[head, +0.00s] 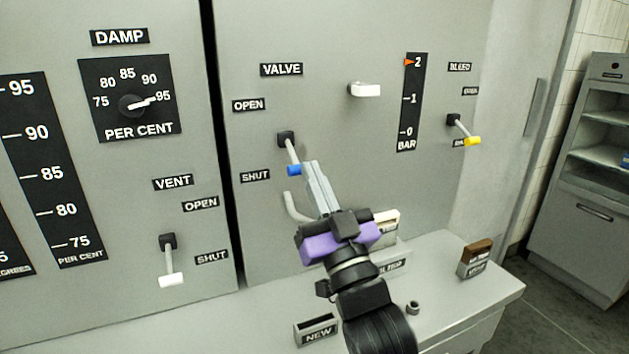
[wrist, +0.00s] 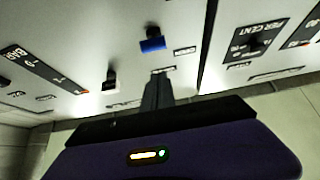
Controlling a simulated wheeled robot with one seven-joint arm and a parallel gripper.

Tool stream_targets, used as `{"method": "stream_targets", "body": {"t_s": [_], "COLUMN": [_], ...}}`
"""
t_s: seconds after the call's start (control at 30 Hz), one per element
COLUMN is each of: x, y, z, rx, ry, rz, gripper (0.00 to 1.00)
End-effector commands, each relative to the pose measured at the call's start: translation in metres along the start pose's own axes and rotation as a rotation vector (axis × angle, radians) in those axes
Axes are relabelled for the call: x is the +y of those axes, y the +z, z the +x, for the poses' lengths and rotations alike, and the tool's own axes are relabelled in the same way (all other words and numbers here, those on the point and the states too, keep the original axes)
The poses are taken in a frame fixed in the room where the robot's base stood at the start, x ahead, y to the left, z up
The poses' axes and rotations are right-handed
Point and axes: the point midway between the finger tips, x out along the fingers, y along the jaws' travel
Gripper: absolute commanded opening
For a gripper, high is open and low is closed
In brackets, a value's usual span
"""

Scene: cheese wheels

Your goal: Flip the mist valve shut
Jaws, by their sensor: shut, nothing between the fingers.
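The valve lever (head: 290,153) has a dark pivot block, a grey stem and a blue tip (head: 294,170). It sits on the grey panel under the VALVE label (head: 281,70). The stem slants downward, with its blue tip level with the SHUT label (head: 255,176) and well below the OPEN label (head: 248,105). My gripper (head: 311,166) is shut and empty, its fingertips just right of the blue tip. I cannot tell if they touch. The wrist view shows the blue tip (wrist: 152,45) just beyond my fingers (wrist: 157,82).
A white-tipped vent lever (head: 171,279) is at lower left, and a yellow-tipped bleed lever (head: 472,141) at right. A white handle (head: 366,90) juts from the panel above my gripper. A curved pipe (head: 291,207) is just left of my fingers. A ledge (head: 450,285) runs below.

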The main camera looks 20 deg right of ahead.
Motion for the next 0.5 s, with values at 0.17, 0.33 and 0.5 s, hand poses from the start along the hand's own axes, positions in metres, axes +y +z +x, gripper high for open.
{"method": "stream_targets", "body": {"t_s": [0.17,0.33,0.5], "x": [0.000,0.000,0.000], "y": [0.001,0.004,0.010], "z": [-0.014,-0.036,-0.064], "rx": [0.002,0.003,0.003], "ry": [0.000,0.000,-0.001], "rz": [0.001,0.001,0.002], "gripper": [0.00,0.00,0.00]}}
